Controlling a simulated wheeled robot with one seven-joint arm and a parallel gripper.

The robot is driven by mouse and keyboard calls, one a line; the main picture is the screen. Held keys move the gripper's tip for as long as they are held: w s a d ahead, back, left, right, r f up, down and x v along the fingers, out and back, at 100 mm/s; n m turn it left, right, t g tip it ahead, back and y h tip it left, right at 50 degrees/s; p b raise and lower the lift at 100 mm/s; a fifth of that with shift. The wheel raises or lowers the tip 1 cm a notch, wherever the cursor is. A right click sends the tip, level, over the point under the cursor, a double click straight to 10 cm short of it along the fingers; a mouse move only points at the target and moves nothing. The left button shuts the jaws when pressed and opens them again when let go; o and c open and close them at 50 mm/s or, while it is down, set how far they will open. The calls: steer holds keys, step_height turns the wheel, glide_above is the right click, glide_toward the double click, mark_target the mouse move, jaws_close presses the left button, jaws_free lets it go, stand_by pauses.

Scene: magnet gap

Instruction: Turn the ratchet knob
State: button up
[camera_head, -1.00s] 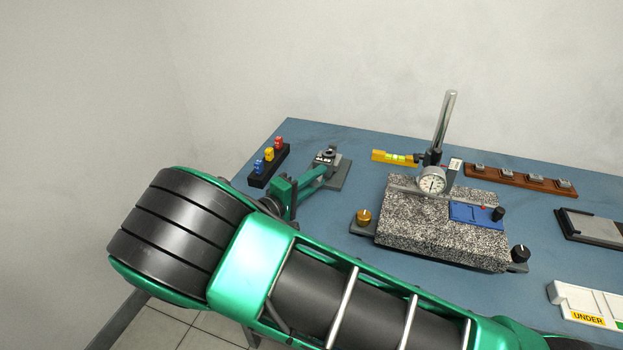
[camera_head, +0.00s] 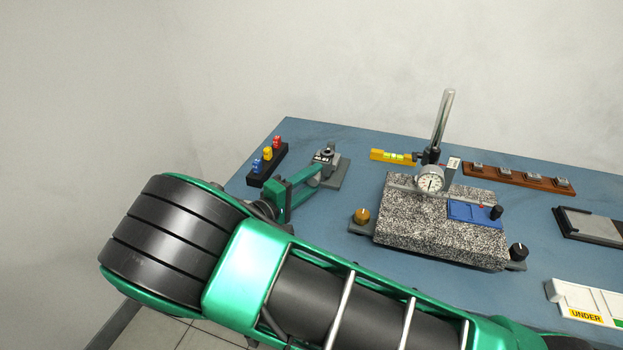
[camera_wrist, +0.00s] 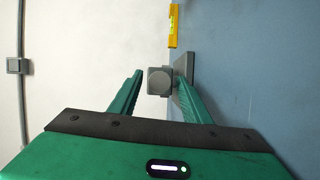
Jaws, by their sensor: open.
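A small grey device with a dark knob and a small dark readout (camera_head: 323,158) stands at the back left of the blue table; the digits are too small to read surely. My gripper (camera_head: 312,181) is just in front of it, reaching in from the left. In the wrist view, a grey squarish block (camera_wrist: 160,82), seemingly the knob end of this device, lies between the two green fingers. My gripper is open, and a gap shows on the left of the block; the right finger is very near it, and I cannot tell whether they touch.
A black rack with blue, yellow and red pieces (camera_head: 267,167) stands left of the device. A yellow level (camera_head: 393,156) lies behind. A granite block (camera_head: 430,235) with a dial gauge (camera_head: 429,179) stands to the right. Clear blue table (camera_head: 345,200) lies between.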

steer(key=v, duration=0.9)
steer(key=shift+a, duration=0.25)
steer(key=shift+d, duration=0.1)
